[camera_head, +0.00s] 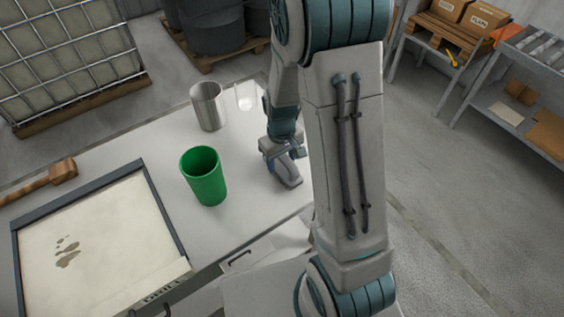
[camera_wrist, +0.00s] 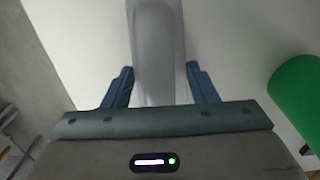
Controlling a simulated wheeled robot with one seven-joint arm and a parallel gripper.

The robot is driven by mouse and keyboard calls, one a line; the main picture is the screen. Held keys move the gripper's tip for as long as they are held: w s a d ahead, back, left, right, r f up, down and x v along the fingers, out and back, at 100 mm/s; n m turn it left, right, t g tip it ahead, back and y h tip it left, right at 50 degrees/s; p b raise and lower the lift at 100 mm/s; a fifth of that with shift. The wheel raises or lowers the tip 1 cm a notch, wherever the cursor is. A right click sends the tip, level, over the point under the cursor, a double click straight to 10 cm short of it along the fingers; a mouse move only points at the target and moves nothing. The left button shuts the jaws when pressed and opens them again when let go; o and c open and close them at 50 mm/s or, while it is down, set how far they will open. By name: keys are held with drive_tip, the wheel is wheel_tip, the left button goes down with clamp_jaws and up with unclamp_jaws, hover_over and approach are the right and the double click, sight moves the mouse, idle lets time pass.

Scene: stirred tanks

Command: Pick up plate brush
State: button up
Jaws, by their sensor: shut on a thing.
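My gripper (camera_wrist: 160,82) is shut on a long, smooth, pale grey thing, which I take to be the plate brush (camera_wrist: 158,40). The blue fingers press on its two sides, and it runs away from me to the top edge of the wrist view. Its far end is out of that view, and no bristles show. In the head view my gripper (camera_head: 279,152) is low over the right part of the white table (camera_head: 120,150), partly behind my arm. The grey end of the held thing (camera_head: 290,178) shows below it, at or close above the table top.
A green cup (camera_head: 204,177) stands just left of my gripper. A metal cup (camera_head: 208,106) stands behind it. A dark-framed stained panel (camera_head: 110,225) lies at the left, with a brown wooden mallet-like tool (camera_head: 45,180) beyond it. Shelves (camera_head: 480,75) stand at the right.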

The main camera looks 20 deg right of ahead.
drive_tip(key=shift+r, duration=0.1)
drive_tip(key=shift+r, duration=0.5)
drive_tip(key=r, duration=0.1)
drive_tip(key=s+r+b, duration=0.1)
drive_tip(key=r, duration=0.1)
drive_tip(key=shift+d+r, duration=0.15)
drive_tip(key=shift+r, duration=0.05)
drive_tip(key=s+d+r+b, duration=0.1)
drive_tip(key=s+d+r, duration=0.2)
drive_tip(key=s+r, duration=0.3)
drive_tip(key=shift+s+r, duration=0.2)
drive_tip(key=shift+s, duration=1.95)
drive_tip(key=shift+o, duration=1.3)
drive_tip(key=shift+c, duration=0.5)
